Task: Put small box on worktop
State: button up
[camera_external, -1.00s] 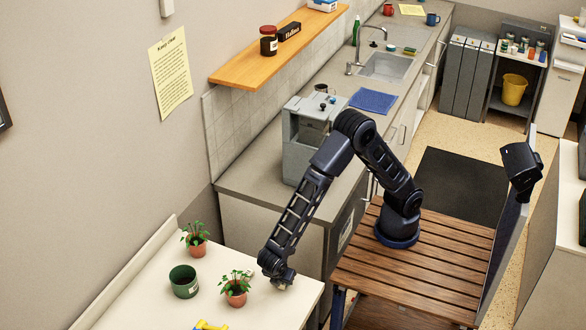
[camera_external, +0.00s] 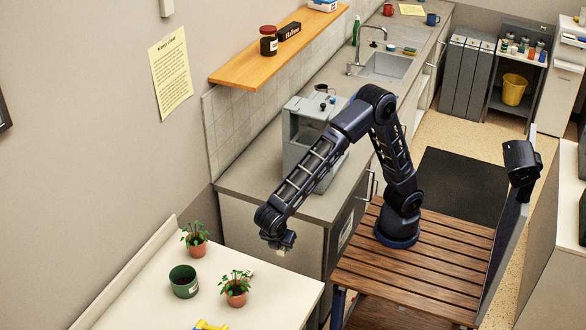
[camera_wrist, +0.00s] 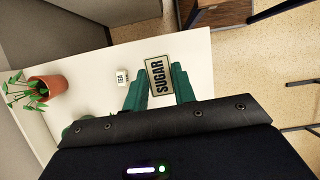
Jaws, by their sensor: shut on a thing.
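My gripper (camera_wrist: 159,88) is shut on a small box (camera_wrist: 160,75) with SUGAR printed on its pale face, seen between the green fingers in the wrist view. In the external view my gripper (camera_external: 278,246) is in the air above the right back part of the white table (camera_external: 270,300). The held box is mostly hidden there. The grey worktop (camera_external: 243,178) runs along the wall behind the gripper, with its near end bare. A smaller white box marked TEA (camera_wrist: 123,76) stands on the white table.
A grey machine (camera_external: 300,155) stands on the worktop, behind my arm. A sink (camera_external: 385,66) lies further along. Two potted plants (camera_external: 236,286) (camera_external: 197,247), a green pot (camera_external: 184,281) and a yellow-and-blue item (camera_external: 210,325) are on the white table. An orange shelf (camera_external: 245,75) hangs above the worktop.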

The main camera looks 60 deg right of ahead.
jog(key=shift+r, duration=0.2)
jog(key=w+d+f, duration=0.3)
jog(key=w+d, duration=0.7)
jog(key=w, duration=0.2)
jog(key=w+d+f, duration=0.3)
jog(key=w+d, duration=0.7)
jog(key=w, duration=0.2)
jog(key=w+d+f, duration=0.2)
jog(key=w+d, duration=0.2)
jog(key=d, duration=0.6)
jog(key=w+d+f, duration=0.2)
jog(key=w+d, duration=0.2)
jog(key=d, duration=0.7)
jog(key=w+d+f, duration=0.2)
jog(key=w+d, duration=0.2)
jog(key=d, duration=0.6)
jog(key=shift+s+f, duration=0.15)
jog(key=shift+f, duration=3.8)
